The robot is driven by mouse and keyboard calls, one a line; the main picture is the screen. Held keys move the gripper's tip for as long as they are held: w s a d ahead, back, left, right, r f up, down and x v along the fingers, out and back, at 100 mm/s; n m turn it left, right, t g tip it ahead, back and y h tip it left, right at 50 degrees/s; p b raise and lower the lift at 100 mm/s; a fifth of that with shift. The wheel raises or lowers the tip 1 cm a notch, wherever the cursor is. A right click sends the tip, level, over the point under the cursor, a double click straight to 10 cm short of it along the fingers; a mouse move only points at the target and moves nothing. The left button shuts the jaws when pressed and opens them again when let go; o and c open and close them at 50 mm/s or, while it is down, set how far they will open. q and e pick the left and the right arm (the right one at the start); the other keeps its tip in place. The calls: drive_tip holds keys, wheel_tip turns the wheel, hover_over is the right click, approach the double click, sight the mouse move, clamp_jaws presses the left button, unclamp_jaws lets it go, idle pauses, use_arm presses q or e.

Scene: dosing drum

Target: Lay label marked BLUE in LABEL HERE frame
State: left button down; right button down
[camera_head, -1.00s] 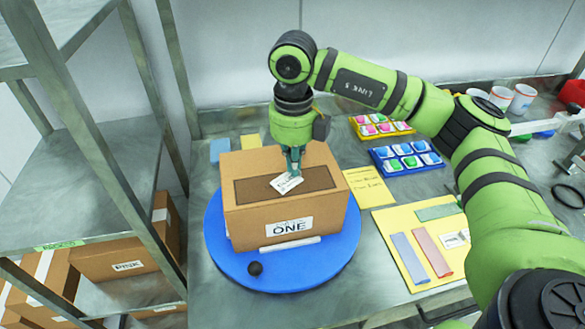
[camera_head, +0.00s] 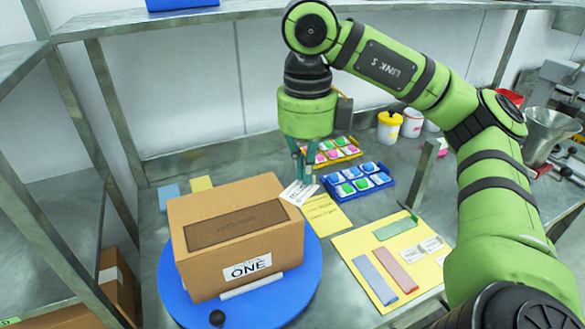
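My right gripper (camera_head: 303,180) points down with its fingers closed on a small white label (camera_head: 300,194). The label is tilted and appears just beyond the right back corner of the cardboard box (camera_head: 287,235). Its print is too small to read. The LABEL HERE frame (camera_head: 236,224) is a dark brown rectangle on the box top, and it is bare. The box front carries a white label reading ONE (camera_head: 247,268). My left gripper is not in view.
The box stands on a blue round turntable (camera_head: 304,290) with a black knob (camera_head: 217,318). A yellow mat (camera_head: 350,245) holds coloured strips and white labels. A yellow note (camera_head: 326,214) and trays of coloured pieces (camera_head: 357,184) lie behind. Metal shelving (camera_head: 60,215) stands at left.

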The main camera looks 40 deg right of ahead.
drive_tip(key=w+a+m+p, duration=0.2)
drive_tip(key=w+a+p, duration=0.1)
drive_tip(key=w+p, duration=0.15)
drive_tip(key=m+p, duration=0.4)
hover_over(248, 216)
drive_tip(key=shift+y, duration=0.3)
drive_tip(key=f, duration=0.4)
drive_tip(key=shift+s+f, duration=0.2)
drive_tip(key=shift+f+b, duration=1.2)
drive_tip(key=shift+f, duration=0.9)
drive_tip(key=shift+f+b, duration=0.75)
drive_tip(key=shift+f, duration=0.15)
drive_tip(key=shift+w+f+b, duration=0.2)
drive_tip(key=shift+f+b, duration=0.1)
drive_tip(key=shift+b, duration=0.35)
